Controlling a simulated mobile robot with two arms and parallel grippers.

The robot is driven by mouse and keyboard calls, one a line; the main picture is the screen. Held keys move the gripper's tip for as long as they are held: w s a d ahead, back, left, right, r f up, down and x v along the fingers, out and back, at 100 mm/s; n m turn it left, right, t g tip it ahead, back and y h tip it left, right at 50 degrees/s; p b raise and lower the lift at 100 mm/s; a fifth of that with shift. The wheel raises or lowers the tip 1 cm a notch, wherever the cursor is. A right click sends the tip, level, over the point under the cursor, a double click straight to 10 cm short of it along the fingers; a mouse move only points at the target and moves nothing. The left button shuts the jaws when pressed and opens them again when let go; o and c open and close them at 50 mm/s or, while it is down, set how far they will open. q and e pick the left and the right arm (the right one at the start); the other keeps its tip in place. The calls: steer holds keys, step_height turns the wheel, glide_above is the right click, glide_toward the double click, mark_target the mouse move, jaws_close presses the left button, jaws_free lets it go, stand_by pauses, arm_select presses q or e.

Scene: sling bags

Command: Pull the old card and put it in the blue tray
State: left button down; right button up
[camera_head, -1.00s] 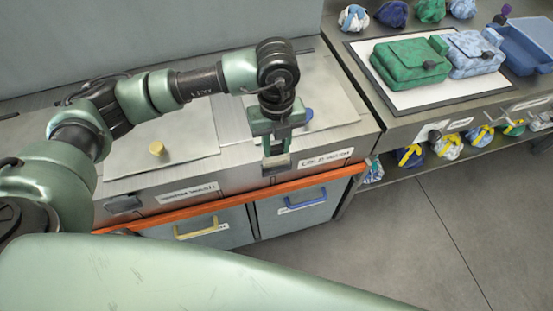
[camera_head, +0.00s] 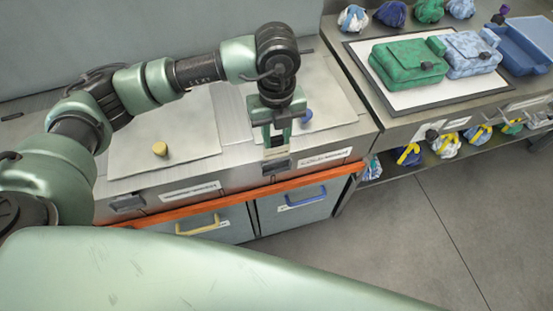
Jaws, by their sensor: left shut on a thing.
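My left gripper (camera_head: 277,146) is above the front edge of the right-hand lid of the steel counter, fingers pointing down. It is shut on a small pale card (camera_head: 277,154), which shows just below the fingertips. Directly under the card is a dark card holder (camera_head: 276,167) on the counter front. From this view I cannot tell whether the card's lower edge is clear of the holder. The blue tray (camera_head: 522,52) is at the far upper right on the other counter. My right gripper is not in view.
The lids have a yellow knob (camera_head: 160,149) and a blue knob (camera_head: 306,117). A second dark holder (camera_head: 127,203) is at the left. An orange rail (camera_head: 240,193) runs above the bins. Green and light-blue bags (camera_head: 408,64) lie on a white mat beside the tray.

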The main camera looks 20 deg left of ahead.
arm_select(q)
steer(key=shift+r, duration=0.1)
steer(key=shift+r+p, duration=1.05)
steer(key=shift+r, duration=0.85)
